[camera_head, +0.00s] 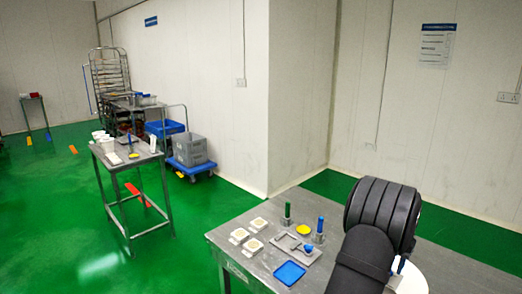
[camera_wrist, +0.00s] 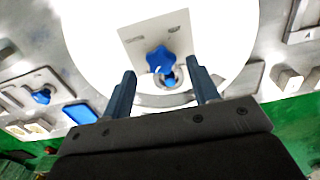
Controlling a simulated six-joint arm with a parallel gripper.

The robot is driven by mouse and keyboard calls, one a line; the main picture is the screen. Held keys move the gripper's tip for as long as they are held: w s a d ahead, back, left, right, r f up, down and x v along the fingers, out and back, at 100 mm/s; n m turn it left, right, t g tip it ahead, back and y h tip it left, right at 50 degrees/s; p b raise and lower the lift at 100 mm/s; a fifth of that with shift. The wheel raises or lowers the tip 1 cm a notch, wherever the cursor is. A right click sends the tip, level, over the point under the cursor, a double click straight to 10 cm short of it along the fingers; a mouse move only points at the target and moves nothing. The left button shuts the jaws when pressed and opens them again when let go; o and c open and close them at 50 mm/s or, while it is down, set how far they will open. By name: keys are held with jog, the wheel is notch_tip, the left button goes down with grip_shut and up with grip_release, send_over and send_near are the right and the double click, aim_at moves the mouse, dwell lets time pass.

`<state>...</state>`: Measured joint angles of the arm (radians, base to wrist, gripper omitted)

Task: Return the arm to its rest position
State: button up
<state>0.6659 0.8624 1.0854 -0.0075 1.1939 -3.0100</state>
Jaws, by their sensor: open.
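My gripper (camera_wrist: 162,82) shows in the wrist view with its two blue-grey fingers apart and nothing held between them. Beyond the fingertips is a blue star-shaped knob (camera_wrist: 161,60) on a pale plate (camera_wrist: 138,34), over a white round part (camera_wrist: 88,22). A smaller blue round piece (camera_wrist: 169,80) shows between the fingers; whether a finger touches it I cannot tell. In the head view my black arm reaches over the right of the metal table (camera_head: 262,212) and hides most of my gripper. The white round part (camera_head: 415,283) shows partly beside the arm.
On the table stand a blue tray (camera_head: 289,272), several pale square moulds (camera_head: 253,246), a green-handled tool (camera_head: 287,213), a blue-handled tool (camera_head: 320,227) and a yellow dish (camera_head: 303,230). A white wall (camera_head: 300,90) rises behind.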

notch_tip(320, 180, up, 15)
notch_tip(320, 180, down, 17)
jog(key=shift+r, duration=0.2)
jog(key=shift+f, duration=0.35)
jog(key=m, duration=0.3)
jog(key=shift+m, duration=0.3)
jog(key=m, duration=0.4)
jog(key=shift+r, duration=0.1)
